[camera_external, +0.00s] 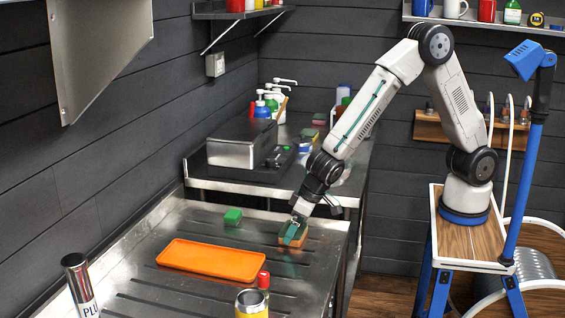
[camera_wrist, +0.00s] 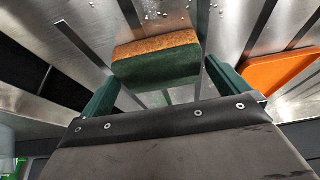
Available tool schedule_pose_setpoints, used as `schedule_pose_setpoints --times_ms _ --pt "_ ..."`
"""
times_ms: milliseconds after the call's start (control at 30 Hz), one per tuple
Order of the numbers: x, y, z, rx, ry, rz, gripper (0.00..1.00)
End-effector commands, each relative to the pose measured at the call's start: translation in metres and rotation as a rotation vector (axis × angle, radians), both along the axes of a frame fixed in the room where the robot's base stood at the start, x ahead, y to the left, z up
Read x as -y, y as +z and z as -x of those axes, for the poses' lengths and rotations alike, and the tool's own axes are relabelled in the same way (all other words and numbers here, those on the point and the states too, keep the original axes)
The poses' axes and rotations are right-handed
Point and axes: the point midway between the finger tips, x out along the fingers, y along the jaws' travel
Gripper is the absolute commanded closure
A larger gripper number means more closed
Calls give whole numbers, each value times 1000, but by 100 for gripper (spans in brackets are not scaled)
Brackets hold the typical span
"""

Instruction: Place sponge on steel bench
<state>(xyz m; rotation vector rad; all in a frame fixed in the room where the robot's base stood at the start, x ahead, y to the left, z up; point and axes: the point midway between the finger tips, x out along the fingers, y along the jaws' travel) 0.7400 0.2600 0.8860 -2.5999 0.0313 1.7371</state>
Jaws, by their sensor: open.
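The sponge (camera_wrist: 157,62), orange-brown with a dark green side, lies on the steel bench (camera_external: 200,222). In the external view the sponge (camera_external: 299,240) is near the bench's right edge, partly hidden by my gripper (camera_external: 292,232). In the wrist view my gripper (camera_wrist: 158,90) is open, with one green finger at the left and one at the right. The sponge sits between and slightly beyond the fingers, and I cannot tell whether either touches it.
An orange tray (camera_external: 211,260) lies left of the sponge. A rear counter holds a metal box (camera_external: 240,143) and bottles.

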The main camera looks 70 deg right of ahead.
Motion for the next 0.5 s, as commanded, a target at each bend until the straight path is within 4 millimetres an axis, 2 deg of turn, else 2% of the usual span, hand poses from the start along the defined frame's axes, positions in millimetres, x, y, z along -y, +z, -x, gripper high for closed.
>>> schedule_pose_setpoints --times_ms 67,167,200,500 --pt "0 0 0 0 0 0 3" --pt "0 0 0 0 1 0 31" --pt "0 0 0 0 1 0 36" --pt "0 0 0 0 1 0 39"
